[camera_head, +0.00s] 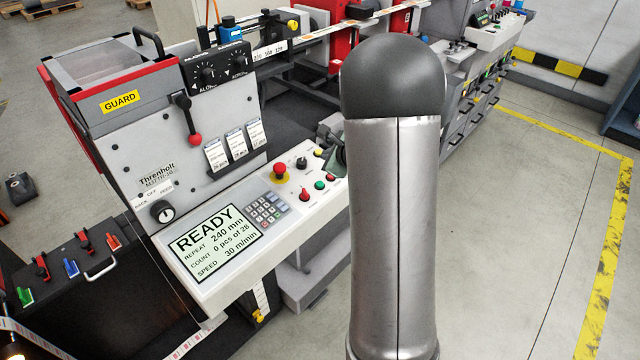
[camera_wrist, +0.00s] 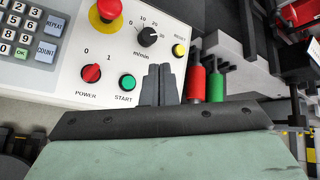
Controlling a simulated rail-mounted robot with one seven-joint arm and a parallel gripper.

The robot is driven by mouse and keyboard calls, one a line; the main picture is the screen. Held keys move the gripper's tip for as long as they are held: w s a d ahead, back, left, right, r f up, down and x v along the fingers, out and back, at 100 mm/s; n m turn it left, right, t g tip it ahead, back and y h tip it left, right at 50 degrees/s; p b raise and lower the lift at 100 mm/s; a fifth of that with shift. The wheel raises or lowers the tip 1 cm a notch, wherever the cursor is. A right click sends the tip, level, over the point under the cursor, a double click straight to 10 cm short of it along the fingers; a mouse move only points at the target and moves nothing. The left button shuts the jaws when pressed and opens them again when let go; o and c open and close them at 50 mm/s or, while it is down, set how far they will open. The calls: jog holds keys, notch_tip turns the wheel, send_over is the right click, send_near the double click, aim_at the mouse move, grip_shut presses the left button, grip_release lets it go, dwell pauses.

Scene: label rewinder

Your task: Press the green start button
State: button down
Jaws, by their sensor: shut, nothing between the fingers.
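The green start button (camera_wrist: 127,82) sits on the pale control panel above the word START in the wrist view. It also shows in the head view (camera_head: 319,185), just left of my arm. My gripper (camera_wrist: 159,70) is shut, with its two dark fingers together and nothing between them. In the wrist view the fingertips appear just right of the green button, towards the speed knob. I cannot tell their height above the panel. In the head view my arm hides most of the gripper.
Near the green button are the red power switch (camera_wrist: 91,73), the black speed knob (camera_wrist: 147,37), the yellow reset button (camera_wrist: 179,50) and the red emergency stop (camera_wrist: 108,9). Red (camera_wrist: 195,84) and green (camera_wrist: 215,87) cylinders stand right of the fingers. The display (camera_head: 217,243) reads READY.

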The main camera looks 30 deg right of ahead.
jog(key=b, duration=0.5)
send_over(320, 185)
jog(key=s, duration=0.1)
jog(key=f, duration=0.7)
jog(key=shift+s+d+f, duration=0.2)
jog(key=shift+d, duration=0.2)
jog(key=shift+w+f+b, duration=0.1)
jog(key=shift+f+b, duration=0.5)
jog(key=shift+b, duration=0.2)
jog(key=shift+a+f+b, duration=0.1)
jog(key=shift+f+b, duration=0.3)
jog(key=shift+b, duration=0.4)
jog(key=shift+w+f+b, duration=0.1)
jog(key=shift+f+b, duration=0.35)
jog(key=shift+b, duration=0.25)
dwell(0.7)
dwell(0.3)
jog(key=shift+r+p, duration=0.4)
jog(key=shift+r, duration=0.45)
